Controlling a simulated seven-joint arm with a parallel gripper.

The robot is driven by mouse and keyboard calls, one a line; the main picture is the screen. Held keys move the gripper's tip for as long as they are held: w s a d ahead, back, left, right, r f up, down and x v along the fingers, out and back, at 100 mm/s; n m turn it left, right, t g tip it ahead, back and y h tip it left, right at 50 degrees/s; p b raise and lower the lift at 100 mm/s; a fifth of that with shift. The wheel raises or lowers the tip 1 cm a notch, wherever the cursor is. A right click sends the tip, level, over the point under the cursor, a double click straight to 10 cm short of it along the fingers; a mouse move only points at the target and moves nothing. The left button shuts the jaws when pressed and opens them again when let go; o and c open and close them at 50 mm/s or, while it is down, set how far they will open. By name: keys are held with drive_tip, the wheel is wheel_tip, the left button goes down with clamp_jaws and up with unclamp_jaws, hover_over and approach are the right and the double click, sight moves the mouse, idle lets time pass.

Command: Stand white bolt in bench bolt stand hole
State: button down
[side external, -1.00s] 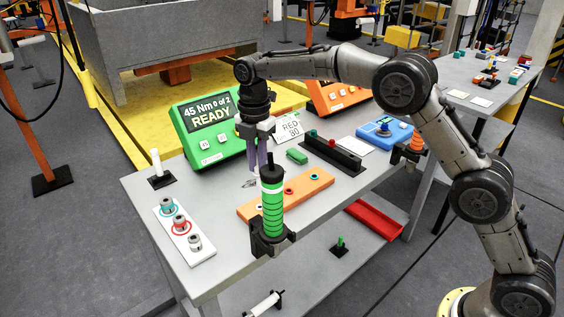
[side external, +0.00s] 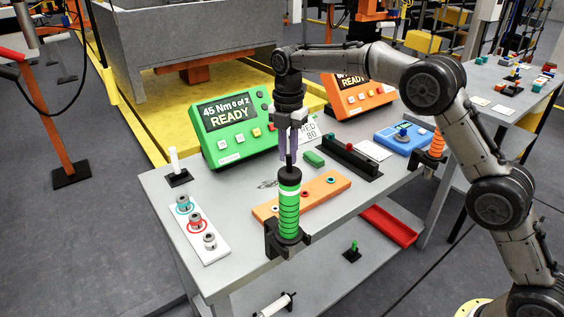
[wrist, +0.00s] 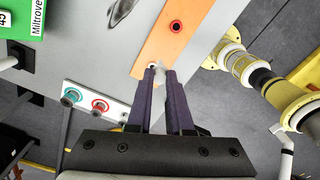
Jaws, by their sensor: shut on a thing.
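My gripper (wrist: 160,80) is shut on a small whitish piece (wrist: 159,67), probably the white bolt; its lower end is hard to make out. In the wrist view it is at one end of an orange bar with ringed holes (wrist: 178,50), overlapping a white-ringed hole (wrist: 152,66). I cannot tell whether it is above or in that hole. A red-ringed hole (wrist: 176,26) is farther along. In the side view my gripper (side external: 288,156) points straight down over the orange bar (side external: 325,190).
The upright green tool (side external: 288,210) in its black holder stands at the bench's front edge. A white plate with several ringed pieces (side external: 214,252) lies left. A white post on a black base (side external: 174,165), a green display box (side external: 235,125) and a black rail (side external: 350,160) are nearby.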

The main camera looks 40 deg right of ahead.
drive_tip(key=s+d+m, duration=0.2)
drive_tip(key=d+m, duration=0.3)
drive_tip(key=d, duration=2.5)
drive_tip(key=shift+s+r, duration=0.4)
drive_tip(key=shift+f, duration=2.85)
drive_tip(key=shift+f, duration=2.6)
drive_tip(key=c, duration=0.7)
unclamp_jaws()
drive_tip(key=shift+c, duration=0.2)
drive_tip(key=shift+r, duration=0.1)
